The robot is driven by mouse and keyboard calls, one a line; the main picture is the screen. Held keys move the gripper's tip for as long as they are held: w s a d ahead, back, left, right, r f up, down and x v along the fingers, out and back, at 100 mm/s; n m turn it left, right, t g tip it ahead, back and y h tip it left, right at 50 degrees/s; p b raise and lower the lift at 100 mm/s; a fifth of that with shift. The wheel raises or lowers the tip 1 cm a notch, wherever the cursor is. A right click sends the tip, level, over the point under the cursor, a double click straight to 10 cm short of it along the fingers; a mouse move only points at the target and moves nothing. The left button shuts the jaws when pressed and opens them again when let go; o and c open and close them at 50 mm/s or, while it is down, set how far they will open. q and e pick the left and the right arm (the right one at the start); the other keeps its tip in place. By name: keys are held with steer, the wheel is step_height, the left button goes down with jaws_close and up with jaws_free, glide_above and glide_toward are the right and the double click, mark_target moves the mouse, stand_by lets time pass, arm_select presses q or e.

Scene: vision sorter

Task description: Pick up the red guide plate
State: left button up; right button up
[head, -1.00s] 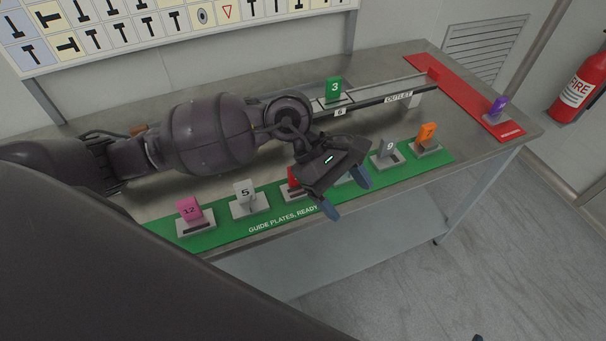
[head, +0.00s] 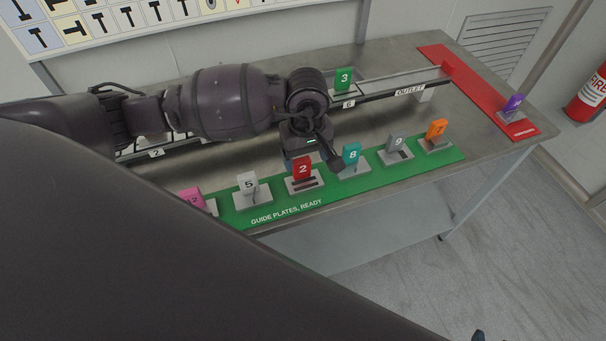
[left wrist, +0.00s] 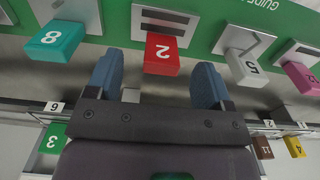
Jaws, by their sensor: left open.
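The red guide plate (head: 302,169), marked 2, stands on its grey base on the green strip, between the white plate 5 and the teal plate 8. In the left wrist view the red plate (left wrist: 162,54) is just beyond the fingertips and roughly centred between them. My left gripper (head: 313,165) is open and empty, right behind the red plate in the head view. Its two blue fingers in the left wrist view (left wrist: 155,72) are spread wide, with the plate not between them.
The teal plate 8 (head: 351,157) and white plate 5 (head: 249,187) stand close on either side. A grey plate 9 (head: 397,145), an orange plate (head: 437,130) and a pink plate 12 (head: 193,198) share the green strip (head: 290,212). A green plate 3 (head: 343,80) stands behind.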

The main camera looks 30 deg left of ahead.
mark_target(303, 163)
arm_select(q)
steer(key=f, duration=0.4)
steer(key=shift+a+p, duration=0.35)
steer(key=shift+p, duration=0.05)
steer(key=shift+f, duration=0.6)
steer(key=shift+c, duration=0.3)
steer(key=c, duration=1)
arm_select(e)
steer(key=shift+r, duration=0.45)
arm_select(q)
steer(key=shift+c, duration=0.2)
arm_select(e)
steer(key=shift+w, duration=0.15)
